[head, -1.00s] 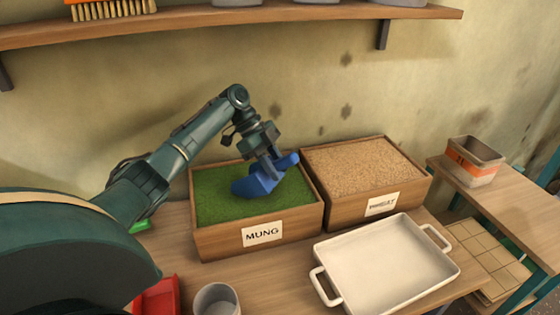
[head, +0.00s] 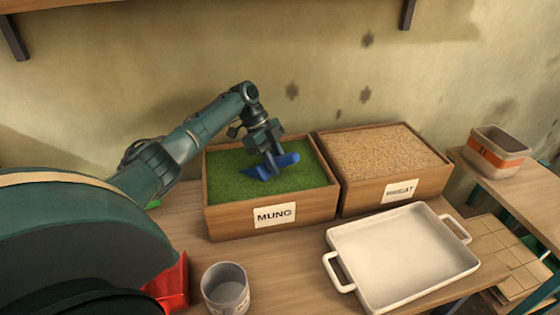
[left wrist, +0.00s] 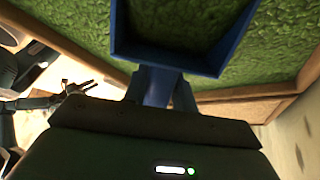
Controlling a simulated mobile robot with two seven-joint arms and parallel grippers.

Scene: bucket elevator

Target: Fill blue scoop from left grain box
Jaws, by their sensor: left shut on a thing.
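The left grain box (head: 236,221) is wooden, labelled MUNG and full of green grain (head: 225,178). My left gripper (head: 268,158) is over this box, shut on the blue scoop (head: 287,160). The scoop sits at the grain surface, its lower part seemingly sunk in the green. In the left wrist view the blue scoop (left wrist: 150,88) extends from the gripper, its square rim amid green grain (left wrist: 65,25). The inside of the scoop is dark green; how full it is cannot be told.
A second wooden box (head: 360,204) of tan grain, labelled WHEAT, stands to the right. A white two-handled tray (head: 400,255) lies in front of it. A grey mug (head: 226,288) and a red object (head: 176,280) are near the front. A banded container (head: 497,152) stands on the side table.

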